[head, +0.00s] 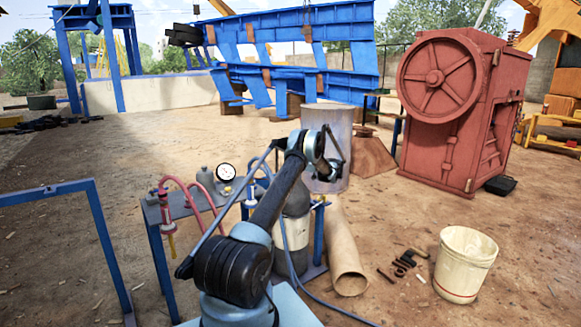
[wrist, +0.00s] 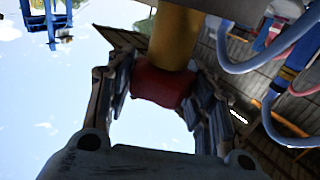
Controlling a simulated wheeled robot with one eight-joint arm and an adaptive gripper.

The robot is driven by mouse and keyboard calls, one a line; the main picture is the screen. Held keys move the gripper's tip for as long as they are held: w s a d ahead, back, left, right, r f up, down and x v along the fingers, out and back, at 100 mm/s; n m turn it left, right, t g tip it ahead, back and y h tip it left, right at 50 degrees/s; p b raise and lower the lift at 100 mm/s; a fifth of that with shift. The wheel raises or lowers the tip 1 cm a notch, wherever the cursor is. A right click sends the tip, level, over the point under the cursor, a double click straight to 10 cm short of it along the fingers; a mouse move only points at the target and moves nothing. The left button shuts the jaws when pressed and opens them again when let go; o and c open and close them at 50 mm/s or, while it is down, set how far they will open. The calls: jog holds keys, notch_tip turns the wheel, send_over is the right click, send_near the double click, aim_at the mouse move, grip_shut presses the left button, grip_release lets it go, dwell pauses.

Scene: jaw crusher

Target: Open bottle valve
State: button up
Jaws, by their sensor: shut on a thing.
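In the wrist view, the two fingers of my gripper (wrist: 161,86) are closed around a red, knob-like part (wrist: 162,84), one finger on each side. This red part joins the end of a yellow cylinder (wrist: 176,35). In the head view, my gripper (head: 330,168) is at the end of the arm, in front of a pale drum, and its fingers are small and dark. A grey and cream gas bottle (head: 291,238) stands behind my arm, partly hidden by it. The bottle's valve cannot be made out in the head view.
A metal table (head: 153,214) with a round gauge (head: 226,172) and red hoses stands to the left. Blue hoses (wrist: 250,62) hang close to my gripper. A brown tube (head: 345,262), a bucket (head: 464,265) and a red jaw crusher (head: 455,110) are to the right.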

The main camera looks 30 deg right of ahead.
jog(key=shift+w+n+g+y, duration=0.1)
jog(key=shift+n+g+y, duration=0.5)
jog(key=shift+g+y, duration=0.1)
jog(key=shift+r, duration=0.1)
jog(key=o, duration=1.1)
jog(key=v, duration=1.2)
jog(key=shift+w+d, duration=0.1)
jog(key=shift+w, duration=0.1)
